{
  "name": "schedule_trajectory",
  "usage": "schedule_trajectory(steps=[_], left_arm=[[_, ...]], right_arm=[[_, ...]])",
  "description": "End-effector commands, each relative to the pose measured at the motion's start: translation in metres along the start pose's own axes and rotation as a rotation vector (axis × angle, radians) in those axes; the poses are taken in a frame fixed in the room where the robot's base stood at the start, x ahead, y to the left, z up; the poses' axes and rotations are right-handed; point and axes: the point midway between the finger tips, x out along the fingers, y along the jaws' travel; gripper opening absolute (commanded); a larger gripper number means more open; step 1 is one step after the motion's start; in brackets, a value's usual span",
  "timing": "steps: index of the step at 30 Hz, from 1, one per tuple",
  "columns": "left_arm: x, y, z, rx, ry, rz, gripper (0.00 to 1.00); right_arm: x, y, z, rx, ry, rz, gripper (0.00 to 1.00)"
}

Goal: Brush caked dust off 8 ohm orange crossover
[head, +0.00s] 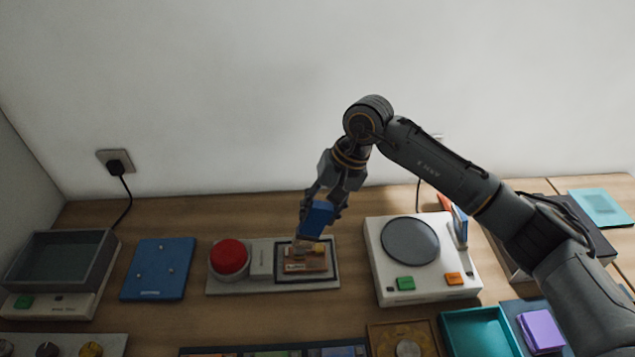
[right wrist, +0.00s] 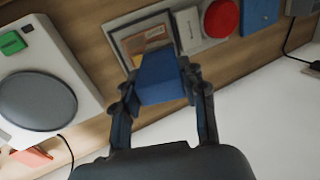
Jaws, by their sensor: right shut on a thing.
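My right gripper (head: 321,205) is shut on a blue block-shaped brush (head: 316,222), seen between both fingers in the right wrist view (right wrist: 160,78). Pale bristles at its lower end are over the back part of an orange-brown circuit board (head: 306,265); I cannot tell whether they touch it. The board lies flat in a dark-framed recess of a grey fixture (head: 228,287) and also shows in the right wrist view (right wrist: 146,40). The brush hides part of the board. Any dust or 8 ohm marking is too small to make out. My left gripper is in neither view.
The fixture carries a red dome button (head: 229,256). Left of it lie a blue plate (head: 158,269) and a grey open bin (head: 60,262). A white device with a grey disc (head: 410,241) stands to the right. A teal tray (head: 480,333) is at the front right.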

Motion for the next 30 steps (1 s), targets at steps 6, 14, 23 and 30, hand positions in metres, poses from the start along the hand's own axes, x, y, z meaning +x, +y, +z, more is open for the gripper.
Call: schedule_trajectory(steps=[6, 14, 23, 30], left_arm=[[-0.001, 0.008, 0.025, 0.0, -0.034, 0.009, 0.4], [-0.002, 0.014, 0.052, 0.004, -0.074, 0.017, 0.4], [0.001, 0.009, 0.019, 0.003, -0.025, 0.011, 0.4], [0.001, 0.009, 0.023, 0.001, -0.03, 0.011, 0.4]], right_arm=[[0.009, 0.003, 0.001, 0.0, -0.003, -0.006, 0.11], [0.035, 0.013, 0.001, 0.001, -0.003, -0.005, 0.11], [0.056, 0.02, 0.001, 0.001, -0.003, -0.003, 0.11], [0.058, 0.021, 0.001, 0.0, -0.003, -0.003, 0.06]])
